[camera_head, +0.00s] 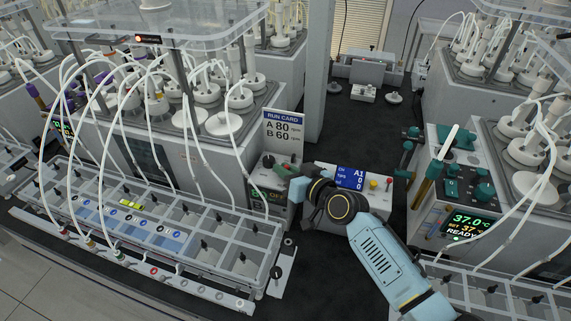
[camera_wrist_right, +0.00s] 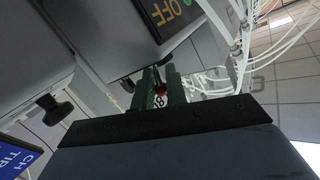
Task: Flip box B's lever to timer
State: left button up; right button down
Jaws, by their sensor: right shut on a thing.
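A small grey box (camera_head: 270,208) stands below the run card in the head view, with a dark display reading OFF. The OFF display (camera_wrist_right: 170,18) also shows close up in the right wrist view. My right gripper (camera_head: 284,171) reaches the top of this box from the right. My left gripper is not in view.
The run card (camera_head: 283,130) reads A 80, B 60. A unit with a blue screen (camera_head: 351,177) and buttons stands right of the grey box, partly behind my arm. A rack of clear compartments (camera_head: 150,225) with tubes lies left.

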jog(key=c, duration=1.5)
grip_release()
jog(key=shift+d, duration=0.1)
jog(key=v, duration=1.3)
jog(key=shift+s+d, duration=0.1)
jog(key=shift+d, duration=0.05)
